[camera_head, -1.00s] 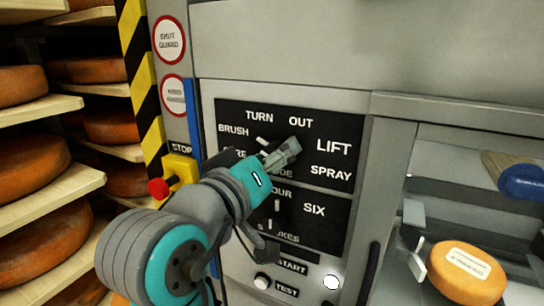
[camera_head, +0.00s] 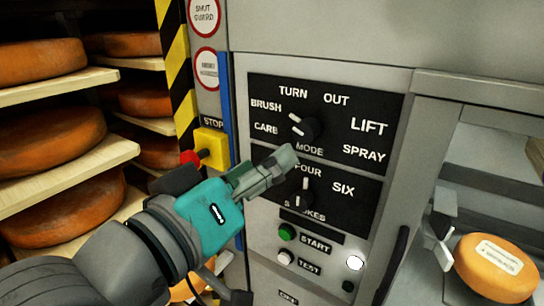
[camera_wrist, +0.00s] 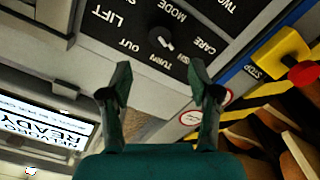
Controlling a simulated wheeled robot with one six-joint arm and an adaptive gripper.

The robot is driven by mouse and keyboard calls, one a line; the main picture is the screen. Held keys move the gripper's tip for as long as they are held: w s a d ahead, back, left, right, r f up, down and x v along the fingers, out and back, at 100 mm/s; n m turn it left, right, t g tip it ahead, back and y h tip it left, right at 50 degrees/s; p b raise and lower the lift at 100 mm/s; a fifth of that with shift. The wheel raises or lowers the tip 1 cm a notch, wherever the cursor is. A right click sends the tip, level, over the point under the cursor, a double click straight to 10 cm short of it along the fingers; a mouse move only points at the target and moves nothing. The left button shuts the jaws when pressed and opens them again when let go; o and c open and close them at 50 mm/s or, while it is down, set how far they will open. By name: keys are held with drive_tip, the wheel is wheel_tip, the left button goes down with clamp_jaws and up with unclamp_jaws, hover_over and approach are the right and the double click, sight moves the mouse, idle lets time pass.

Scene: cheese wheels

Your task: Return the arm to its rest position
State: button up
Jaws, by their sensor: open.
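My gripper (camera_head: 282,163) is open and empty in front of the machine's black control panel (camera_head: 384,105). In the head view its fingers overlap the panel's lower left part, below the MODE knob (camera_head: 310,128), and hide some lettering. The MODE knob's white pointer is turned up and left, towards BRUSH.
A yellow stop box with a red button (camera_head: 190,157) is close to my gripper's left. Shelves with orange cheese wheels (camera_head: 52,140) fill the left. A labelled cheese wheel (camera_head: 496,266) is in the machine's bay at right. A screen (camera_wrist: 42,128) reads READY.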

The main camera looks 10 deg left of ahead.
drive_tip(key=shift+s, duration=0.1)
drive_tip(key=w+d+f+n+t+y, duration=0.1)
drive_tip(key=w+d+f+n+y, duration=0.15)
drive_tip(key=f, duration=0.65)
drive_tip(key=w+d+f+n+t+y, duration=0.1)
drive_tip(key=w+d+f+n, duration=0.2)
drive_tip(key=f, duration=0.7)
drive_tip(key=s+d+f+n+g+y, duration=0.15)
drive_tip(key=d+f, duration=0.25)
drive_tip(key=f, duration=0.5)
drive_tip(key=s+d+f+n+y, duration=0.1)
drive_tip(key=s+d+f+y, duration=0.2)
drive_tip(key=f, duration=0.5)
drive_tip(key=s+d+f+m+g, duration=0.1)
drive_tip(key=s+d+f+m, duration=0.1)
drive_tip(key=s+d+f, duration=0.4)
drive_tip(key=s+d+f+m+g, duration=0.15)
drive_tip(key=s+d+f, duration=0.25)
drive_tip(key=s, duration=0.4)
drive_tip(key=s+d+m+h, duration=0.1)
drive_tip(key=s+d+m, duration=0.1)
drive_tip(key=s, duration=0.6)
drive_tip(key=s+d+r+m, duration=0.1)
drive_tip(key=s+d+m, duration=0.2)
drive_tip(key=s+m, duration=0.2)
drive_tip(key=s, duration=0.3)
drive_tip(key=shift+r+h, duration=0.15)
drive_tip(key=shift+h, duration=0.25)
